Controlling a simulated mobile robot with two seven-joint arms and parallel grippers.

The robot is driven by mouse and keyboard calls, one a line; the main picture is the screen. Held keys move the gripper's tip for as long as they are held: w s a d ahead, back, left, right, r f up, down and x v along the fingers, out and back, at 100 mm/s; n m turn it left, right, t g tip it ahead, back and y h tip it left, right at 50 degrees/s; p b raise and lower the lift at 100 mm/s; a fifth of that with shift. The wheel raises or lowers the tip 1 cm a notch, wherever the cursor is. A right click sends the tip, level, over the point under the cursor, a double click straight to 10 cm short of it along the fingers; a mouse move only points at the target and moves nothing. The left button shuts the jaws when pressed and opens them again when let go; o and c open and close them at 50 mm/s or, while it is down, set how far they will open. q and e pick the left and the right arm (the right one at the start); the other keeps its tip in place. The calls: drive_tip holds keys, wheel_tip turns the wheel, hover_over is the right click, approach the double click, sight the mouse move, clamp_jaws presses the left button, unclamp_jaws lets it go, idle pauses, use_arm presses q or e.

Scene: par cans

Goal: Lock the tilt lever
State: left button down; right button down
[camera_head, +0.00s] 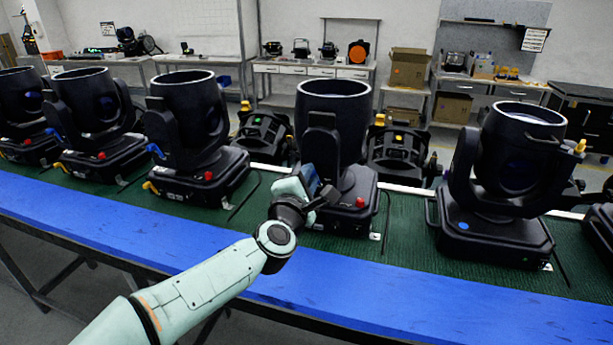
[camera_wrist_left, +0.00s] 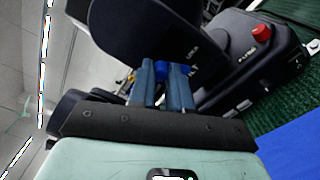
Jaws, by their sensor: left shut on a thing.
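The black par can (camera_head: 333,110) at centre stands on a black base (camera_head: 360,190) with a red knob (camera_head: 360,202). Its base also shows in the left wrist view (camera_wrist_left: 240,70), with the red knob at its far side. My left gripper (camera_head: 318,190) is at the left front of this can, low beside its yoke. In the left wrist view, the left gripper's two fingers (camera_wrist_left: 164,85) are shut around a bright blue piece, the tilt lever (camera_wrist_left: 160,72). Most of the lever is hidden by the fingers. In the head view, the gripper hides it. My right gripper is not in view.
More par cans stand on the green mat (camera_head: 400,235), one at right (camera_head: 520,150) and several at left (camera_head: 188,120). Smaller black units (camera_head: 263,135) sit behind. The blue front strip (camera_head: 400,295) is clear except for my left arm crossing above it.

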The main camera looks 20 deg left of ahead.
use_arm(q)
drive_tip(key=shift+d+r+m+p, duration=0.2)
drive_tip(key=shift+d+m+p, duration=0.2)
drive_tip(key=shift+m+p, duration=0.55)
drive_tip(key=m, duration=0.1)
drive_tip(key=m+p, duration=0.1)
drive_tip(key=m, duration=0.1)
drive_tip(key=shift+d, duration=0.4)
drive_tip(key=m, duration=0.1)
drive_tip(key=m+p, duration=0.1)
drive_tip(key=m, duration=0.1)
drive_tip(key=shift+d, duration=0.35)
drive_tip(key=shift+d+f+m+p, duration=0.2)
drive_tip(key=shift+m+p, duration=0.1)
drive_tip(key=shift+m, duration=0.45)
drive_tip(key=shift+d+f+m+p, duration=0.15)
drive_tip(key=shift+m+p, duration=0.15)
drive_tip(key=shift+m, duration=0.4)
drive_tip(key=c, duration=1.1)
unclamp_jaws()
drive_tip(key=shift+o, duration=0.2)
drive_tip(key=shift+s, duration=0.2)
